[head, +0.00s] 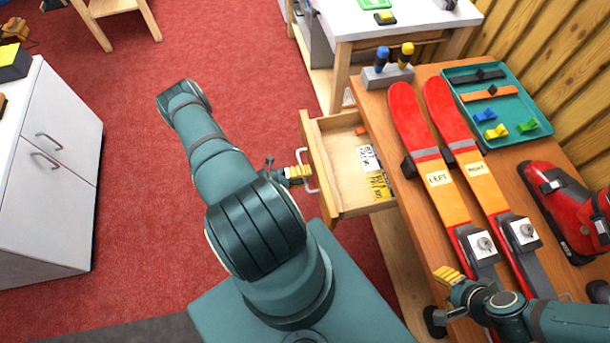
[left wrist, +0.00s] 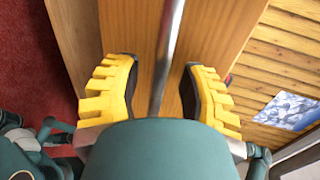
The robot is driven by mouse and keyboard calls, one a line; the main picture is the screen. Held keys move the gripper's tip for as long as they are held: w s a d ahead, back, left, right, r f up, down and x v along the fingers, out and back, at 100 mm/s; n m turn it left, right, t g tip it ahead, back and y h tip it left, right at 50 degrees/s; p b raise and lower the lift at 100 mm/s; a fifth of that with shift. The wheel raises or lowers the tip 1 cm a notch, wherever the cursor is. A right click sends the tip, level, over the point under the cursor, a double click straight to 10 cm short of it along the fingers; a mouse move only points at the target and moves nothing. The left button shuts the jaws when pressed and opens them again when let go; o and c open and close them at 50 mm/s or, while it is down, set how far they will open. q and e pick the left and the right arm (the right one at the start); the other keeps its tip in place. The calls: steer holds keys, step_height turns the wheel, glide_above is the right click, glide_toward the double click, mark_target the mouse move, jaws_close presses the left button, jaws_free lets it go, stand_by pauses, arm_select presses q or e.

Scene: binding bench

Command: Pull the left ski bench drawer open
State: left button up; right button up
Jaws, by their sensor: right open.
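The ski bench drawer (head: 335,160) stands pulled out from the side of the bench, with labelled cards and a small item inside. Its light handle (head: 308,170) is on the front panel. My left gripper (head: 298,175) is at this handle. In the left wrist view the handle bar (left wrist: 165,60) runs between the spread yellow fingers of my left gripper (left wrist: 160,95), with gaps on both sides. My right gripper (head: 455,280) is open over the bench's near edge, beside the left ski.
Two red-orange skis (head: 438,178) lie on the bench top. A teal tray (head: 515,138) with clips, a screwdriver block (head: 388,76) and a red boot (head: 562,205) are also there. A white cabinet (head: 50,180) stands at left; the red carpet (head: 250,60) between is clear.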

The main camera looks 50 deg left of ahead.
arm_select(q)
steer(key=v, duration=1.2)
steer(key=shift+s+a+f, duration=0.1)
stand_by(0.4)
